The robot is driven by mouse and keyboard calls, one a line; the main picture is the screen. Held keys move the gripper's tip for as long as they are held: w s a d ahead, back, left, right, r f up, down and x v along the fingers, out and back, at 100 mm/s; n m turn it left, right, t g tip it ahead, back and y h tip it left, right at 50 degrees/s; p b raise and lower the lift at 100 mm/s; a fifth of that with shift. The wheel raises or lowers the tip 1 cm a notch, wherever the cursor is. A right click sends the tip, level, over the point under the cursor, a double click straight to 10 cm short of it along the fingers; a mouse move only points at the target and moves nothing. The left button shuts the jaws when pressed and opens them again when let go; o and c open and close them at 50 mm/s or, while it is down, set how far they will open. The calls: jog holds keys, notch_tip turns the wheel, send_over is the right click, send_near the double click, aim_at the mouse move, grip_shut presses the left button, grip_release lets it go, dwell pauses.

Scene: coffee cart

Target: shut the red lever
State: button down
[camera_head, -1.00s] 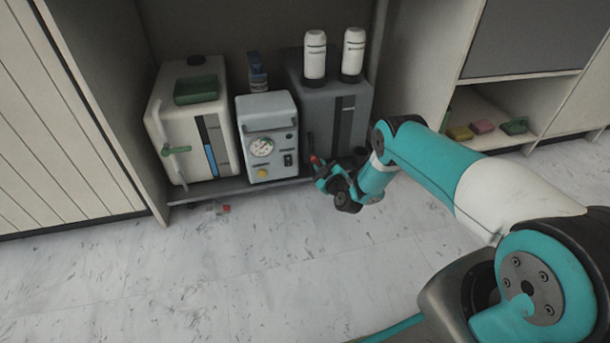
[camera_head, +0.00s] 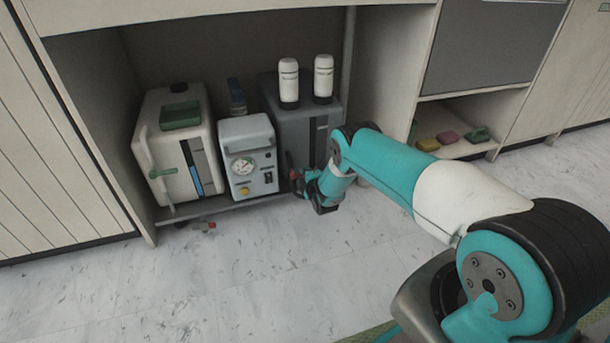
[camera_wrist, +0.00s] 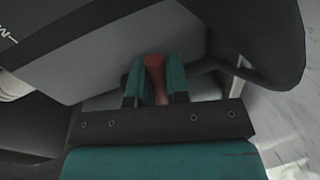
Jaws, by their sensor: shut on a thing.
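The red lever (camera_wrist: 155,66) shows in the wrist view between the two teal fingers of my gripper (camera_wrist: 156,82), which is shut on it. Part of the lever is hidden by the fingers. In the head view the red lever (camera_head: 293,176) is a small red piece at the front of the dark grey tank (camera_head: 318,133). My gripper (camera_head: 298,183) is at it, low beside the tank's front. The lever's exact angle is hard to tell from these views.
Left of the tank stand a pressure-gauge unit (camera_head: 248,135) and a white container (camera_head: 147,115) on a low shelf (camera_head: 232,207). Two white bottles (camera_head: 289,82) stand on the tank. A small red and grey piece (camera_head: 203,226) lies by the shelf's front edge. The floor in front is clear.

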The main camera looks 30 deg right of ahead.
jog(key=shift+r+n, duration=0.25)
jog(key=shift+n, duration=0.25)
jog(key=c, duration=1.1)
grip_release()
jog(key=shift+s+r, duration=0.1)
jog(key=shift+s, duration=0.05)
jog(key=shift+a+p+v, duration=0.2)
jog(key=shift+p+v, duration=7.75)
jog(key=shift+v, duration=0.65)
